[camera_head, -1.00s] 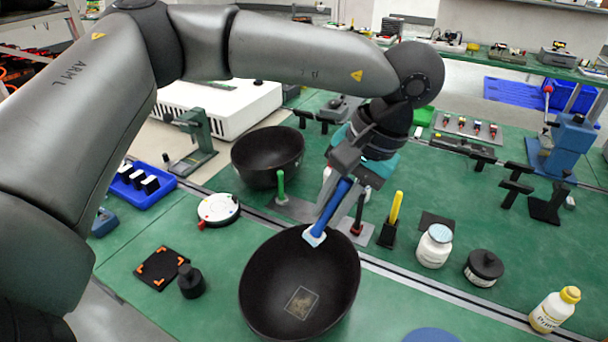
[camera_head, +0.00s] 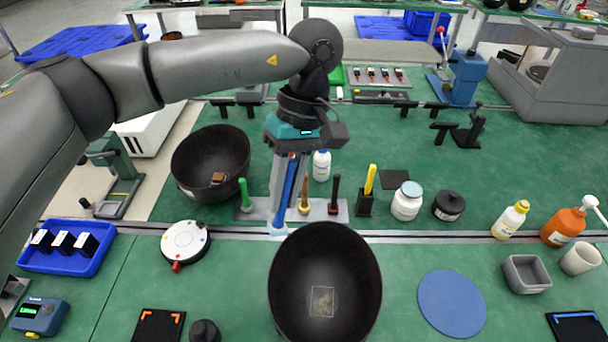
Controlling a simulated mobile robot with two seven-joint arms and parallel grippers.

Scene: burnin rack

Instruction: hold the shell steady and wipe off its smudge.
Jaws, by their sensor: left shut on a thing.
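The shell is a black bowl (camera_head: 350,305) at the bottom middle, open toward me. A pale brownish smudge (camera_head: 321,301) with a thin square outline around it shows on its inside. My left gripper (camera_head: 289,158) is shut on the blue handle of a wiping tool (camera_head: 286,190), beyond the shell. The tool points down, and its pale pad (camera_head: 278,231) is beside the shell's far left rim; I cannot tell whether they touch. My right gripper is not in view, and nothing is seen holding the shell.
A second black bowl (camera_head: 205,150) with a brown patch stands behind left. A grey tool rack (camera_head: 318,213) with several upright handles is behind the shell. White jar (camera_head: 407,201), black jar (camera_head: 448,206) and bottles stand right. A blue disc (camera_head: 451,303) lies right of the shell.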

